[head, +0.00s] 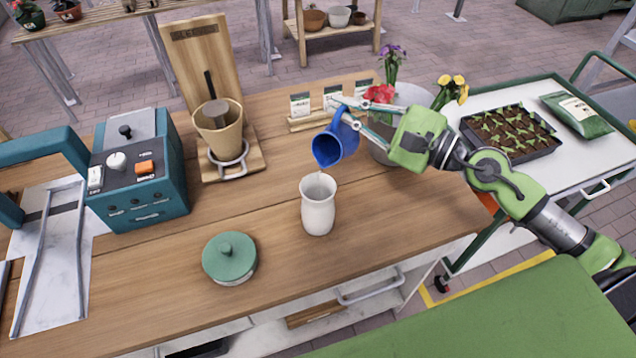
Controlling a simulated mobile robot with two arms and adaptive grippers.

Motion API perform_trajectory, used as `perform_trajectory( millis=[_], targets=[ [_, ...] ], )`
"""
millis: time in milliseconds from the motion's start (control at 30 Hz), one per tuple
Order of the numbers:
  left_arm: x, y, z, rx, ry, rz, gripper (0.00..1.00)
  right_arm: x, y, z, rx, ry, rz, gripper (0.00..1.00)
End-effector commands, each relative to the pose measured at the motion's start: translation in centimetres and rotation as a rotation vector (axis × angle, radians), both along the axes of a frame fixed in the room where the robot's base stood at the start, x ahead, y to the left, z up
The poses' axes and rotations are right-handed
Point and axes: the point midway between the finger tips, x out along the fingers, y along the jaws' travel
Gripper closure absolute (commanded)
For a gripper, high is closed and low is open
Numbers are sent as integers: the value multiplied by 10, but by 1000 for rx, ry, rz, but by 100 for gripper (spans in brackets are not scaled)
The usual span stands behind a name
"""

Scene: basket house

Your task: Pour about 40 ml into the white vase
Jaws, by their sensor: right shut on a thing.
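The white vase (318,208) stands upright on the wooden workbench (400,226), near the middle of the head view. My right gripper (352,116) is shut on a blue jug (338,144). It holds the jug above and slightly right of the vase, tilted with its spout toward the lower left. A thin pale streak shows between the spout and the vase's mouth, perhaps liquid. The level inside the vase cannot be made out. My left gripper is not in view.
A green lidded pot (230,260) sits front left of the vase. A teal machine (138,172) stands at the left, and a wooden stand with a tan pot (218,130) behind. A grey bucket with flowers (408,98) is behind my right gripper. A seedling tray (510,132) lies on the right cart.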

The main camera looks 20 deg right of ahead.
Motion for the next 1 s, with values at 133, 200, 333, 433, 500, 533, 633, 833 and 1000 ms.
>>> perform_trajectory(
  millis=[133, 200, 333, 433, 500, 533, 633, 833, 1000],
  targets=[
    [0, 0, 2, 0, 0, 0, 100, 0, 0, 2, -4, -8, 0, 100],
    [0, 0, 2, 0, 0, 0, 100, -1, 1, 3, -8, -11, 0, 100],
    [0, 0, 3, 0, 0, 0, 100, -1, 1, 3, -12, -16, 0, 100],
    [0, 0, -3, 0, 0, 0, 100, 0, 0, -1, 3, -4, 0, 100],
    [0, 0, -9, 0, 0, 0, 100, 5, -6, 1, 102, 63, 10, 100],
    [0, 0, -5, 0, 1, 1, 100, 6, -9, 7, 157, 103, 17, 100],
    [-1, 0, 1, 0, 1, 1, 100, 9, -13, 12, 286, 204, 34, 100],
    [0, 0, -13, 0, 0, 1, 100, 12, -16, -4, 370, 277, 41, 100],
    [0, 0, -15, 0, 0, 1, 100, 16, -21, -4, 450, 344, 47, 100]
  ],
)
